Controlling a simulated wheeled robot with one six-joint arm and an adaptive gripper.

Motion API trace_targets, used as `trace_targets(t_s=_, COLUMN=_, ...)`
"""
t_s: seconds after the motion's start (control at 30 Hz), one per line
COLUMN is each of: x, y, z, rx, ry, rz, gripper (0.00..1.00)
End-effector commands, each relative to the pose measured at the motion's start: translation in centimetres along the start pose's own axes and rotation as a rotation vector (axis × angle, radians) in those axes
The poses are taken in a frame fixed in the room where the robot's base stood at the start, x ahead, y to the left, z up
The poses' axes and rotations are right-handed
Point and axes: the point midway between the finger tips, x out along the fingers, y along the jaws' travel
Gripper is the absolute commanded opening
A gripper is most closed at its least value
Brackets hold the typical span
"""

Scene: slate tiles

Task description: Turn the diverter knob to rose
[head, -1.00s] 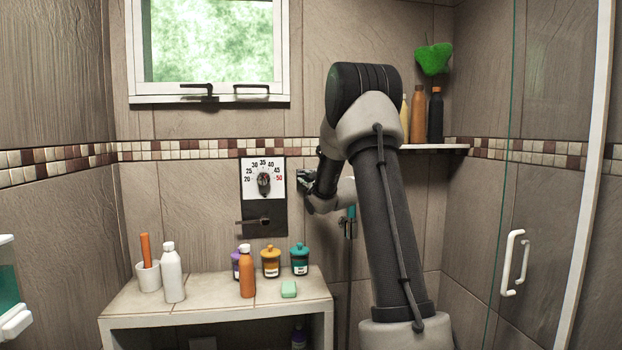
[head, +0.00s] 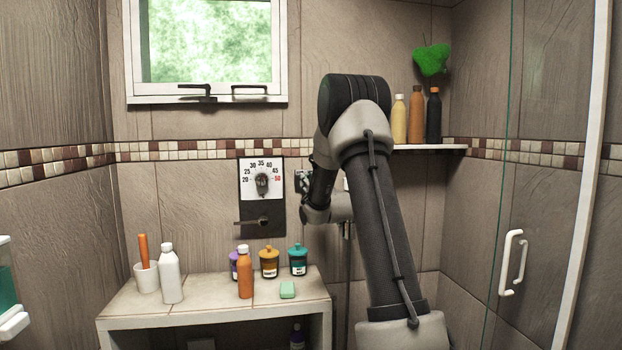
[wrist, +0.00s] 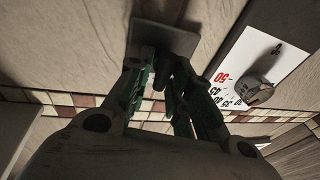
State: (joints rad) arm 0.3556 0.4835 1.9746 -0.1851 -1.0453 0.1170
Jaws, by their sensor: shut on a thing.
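My gripper (head: 302,181) is at the back wall, just right of the temperature dial, and my forearm hides much of what lies behind it. In the wrist view, my gripper (wrist: 166,88) has its green-tinted fingers closed around a dark knob (wrist: 162,68), which stands in front of a dark wall plate (wrist: 168,37). The fingers cover most of this knob, so its pointer and any rose marking cannot be read. The temperature dial (head: 262,182), a grey knob on a white numbered plate, is a separate control; it also shows at the right of the wrist view (wrist: 256,91).
A lever (head: 252,222) sits on a black plate below the dial. A bench (head: 205,311) holds several bottles, jars, a cup and green soap. A corner shelf (head: 440,149) with bottles is behind my arm. A glass panel with a white handle (head: 513,262) stands at right.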

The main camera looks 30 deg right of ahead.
Motion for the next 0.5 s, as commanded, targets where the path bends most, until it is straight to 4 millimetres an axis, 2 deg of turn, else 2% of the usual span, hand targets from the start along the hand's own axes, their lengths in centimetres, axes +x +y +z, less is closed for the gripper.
trace_targets(t_s=0.5, x=0.05, y=-0.20, z=0.12, rx=0.449, ry=0.090, rz=0.064, gripper=0.00)
